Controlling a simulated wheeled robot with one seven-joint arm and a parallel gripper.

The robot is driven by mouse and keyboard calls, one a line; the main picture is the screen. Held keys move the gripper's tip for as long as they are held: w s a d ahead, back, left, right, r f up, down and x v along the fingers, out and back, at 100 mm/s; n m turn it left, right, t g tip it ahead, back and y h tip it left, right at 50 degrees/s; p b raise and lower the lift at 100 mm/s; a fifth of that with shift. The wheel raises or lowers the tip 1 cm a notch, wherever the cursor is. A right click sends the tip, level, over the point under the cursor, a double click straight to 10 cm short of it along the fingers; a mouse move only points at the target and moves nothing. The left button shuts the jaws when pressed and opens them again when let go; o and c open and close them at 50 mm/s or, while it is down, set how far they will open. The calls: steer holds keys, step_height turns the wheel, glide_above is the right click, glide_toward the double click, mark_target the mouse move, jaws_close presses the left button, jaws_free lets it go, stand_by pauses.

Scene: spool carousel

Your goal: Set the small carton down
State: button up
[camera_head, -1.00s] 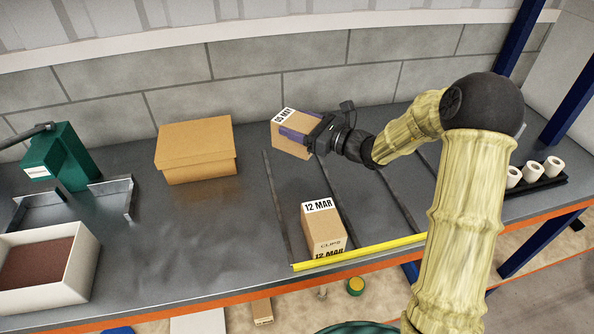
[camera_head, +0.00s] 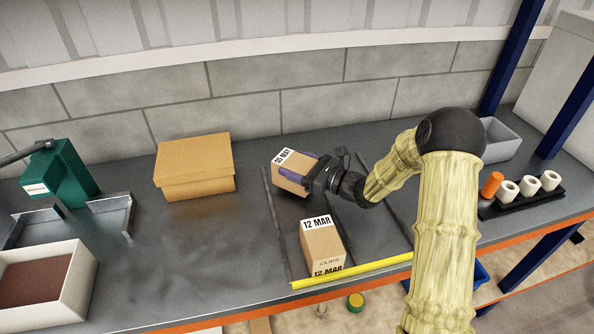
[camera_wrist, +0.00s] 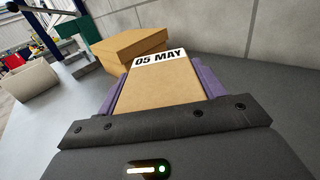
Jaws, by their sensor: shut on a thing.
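The small carton (camera_head: 291,181) is brown with a white label reading 05 MAY. My gripper (camera_head: 310,176) is shut on it, and the carton also fills the middle of the wrist view (camera_wrist: 160,87) between the purple jaw pads. In the head view the carton appears behind the other carton, at the left lane divider's back end. Whether its underside touches the bench is hidden. A second carton (camera_head: 322,244), labelled 12 MAR and CLIPS, stands on the bench near the yellow front strip (camera_head: 352,273).
A larger brown box (camera_head: 195,170) stands left of the held carton. Thin dividers (camera_head: 277,225) run front to back on the grey bench. A white bin (camera_head: 45,285) and green machine (camera_head: 58,172) are at left. A rack of white rolls (camera_head: 528,187) is at right.

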steer(key=shift+f, duration=1.1)
steer(key=shift+f, duration=0.1)
steer(key=o, duration=1.3)
steer(key=b+v, duration=0.1)
steer(key=v, duration=1.1)
